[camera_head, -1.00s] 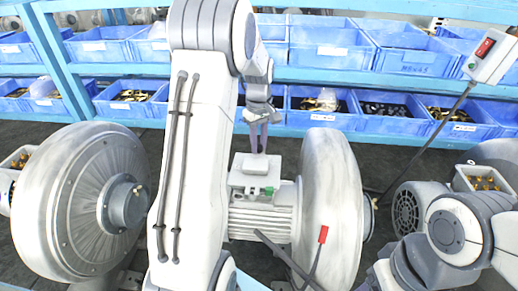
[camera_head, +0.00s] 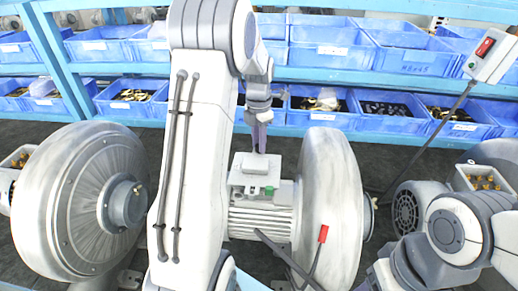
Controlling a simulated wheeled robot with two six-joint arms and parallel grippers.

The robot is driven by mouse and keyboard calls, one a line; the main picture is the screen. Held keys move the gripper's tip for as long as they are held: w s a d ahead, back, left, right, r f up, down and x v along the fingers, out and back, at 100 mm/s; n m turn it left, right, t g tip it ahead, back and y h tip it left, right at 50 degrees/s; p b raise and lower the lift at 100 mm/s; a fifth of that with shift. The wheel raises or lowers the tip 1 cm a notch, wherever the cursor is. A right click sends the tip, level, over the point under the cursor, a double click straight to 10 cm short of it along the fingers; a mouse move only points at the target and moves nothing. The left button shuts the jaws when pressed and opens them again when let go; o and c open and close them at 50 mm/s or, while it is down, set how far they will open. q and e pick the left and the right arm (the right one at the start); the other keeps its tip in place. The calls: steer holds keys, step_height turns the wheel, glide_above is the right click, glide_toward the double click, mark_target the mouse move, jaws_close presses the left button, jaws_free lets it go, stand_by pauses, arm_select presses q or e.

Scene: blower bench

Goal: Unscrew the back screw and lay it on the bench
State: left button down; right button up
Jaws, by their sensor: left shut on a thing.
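The blower's motor (camera_head: 262,222) stands in the middle with a grey terminal box (camera_head: 255,172) on top. My left gripper (camera_head: 260,146) points down at the back of the terminal box, its fingers close together. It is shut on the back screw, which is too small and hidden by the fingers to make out. A green terminal piece (camera_head: 269,191) shows at the front of the box. My right arm shows at the lower right, but its gripper is out of view.
A large fan housing (camera_head: 332,210) adjoins the motor on the right, and another blower (camera_head: 85,205) stands at the left. Blue bins (camera_head: 330,45) fill the shelves behind. A switch box (camera_head: 487,52) hangs at the upper right.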

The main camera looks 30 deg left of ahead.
arm_select(q)
steer(key=n, duration=0.4)
steer(key=shift+n, duration=0.4)
steer(key=c, duration=1)
jaws_free()
steer(key=shift+o, duration=0.2)
steer(key=m, duration=1.2)
steer(key=shift+m, duration=0.3)
steer(key=m, duration=0.5)
steer(key=shift+m, duration=0.4)
steer(key=m, duration=0.7)
